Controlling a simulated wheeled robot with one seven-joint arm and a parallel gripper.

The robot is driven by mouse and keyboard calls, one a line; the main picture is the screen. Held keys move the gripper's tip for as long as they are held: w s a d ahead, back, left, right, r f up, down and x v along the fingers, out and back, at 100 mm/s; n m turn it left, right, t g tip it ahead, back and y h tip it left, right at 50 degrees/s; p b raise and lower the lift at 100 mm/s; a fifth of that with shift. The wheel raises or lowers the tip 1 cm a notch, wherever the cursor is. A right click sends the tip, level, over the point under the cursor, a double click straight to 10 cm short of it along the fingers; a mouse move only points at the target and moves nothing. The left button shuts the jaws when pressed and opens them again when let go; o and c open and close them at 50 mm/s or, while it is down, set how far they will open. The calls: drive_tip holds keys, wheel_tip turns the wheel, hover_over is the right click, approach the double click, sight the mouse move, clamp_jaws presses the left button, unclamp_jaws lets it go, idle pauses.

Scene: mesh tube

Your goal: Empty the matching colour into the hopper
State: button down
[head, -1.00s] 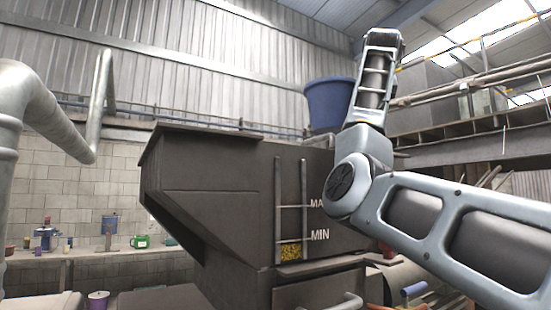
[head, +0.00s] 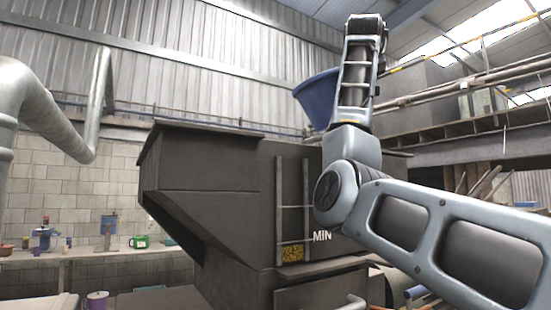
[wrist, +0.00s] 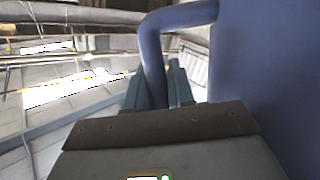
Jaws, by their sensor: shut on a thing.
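A blue bucket (head: 317,98) is held up above the right part of the grey hopper (head: 205,165), partly hidden behind my arm. It leans to the left, its rim sloping down to that side. In the wrist view the bucket wall (wrist: 262,70) fills the right side, and its blue handle (wrist: 153,50) runs between the fingers of my gripper (wrist: 158,82), which is shut on it. The hopper's sight window (head: 292,253) shows yellow grains at the bottom, beside the MIN mark (head: 322,236). The bucket's contents are hidden.
A workbench (head: 95,256) along the left wall bears a green container (head: 139,241) and other small items. A purple pot (head: 97,300) stands lower left. A thick pipe (head: 50,115) is at far left. Railings and beams (head: 470,85) are at the right.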

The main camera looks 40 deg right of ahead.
drive_tip(key=a, duration=0.1)
drive_tip(key=w+a+r+n+h, duration=0.1)
drive_tip(key=a+r+n, duration=0.1)
drive_tip(key=shift+w+a+r+t+h, duration=0.2)
drive_tip(key=shift+w+t+h, duration=0.1)
drive_tip(key=shift+w+h, duration=0.1)
drive_tip(key=shift+w+a+r+n+h, duration=0.25)
drive_tip(key=shift+a+r+n+h, duration=0.2)
drive_tip(key=shift+a+n, duration=0.3)
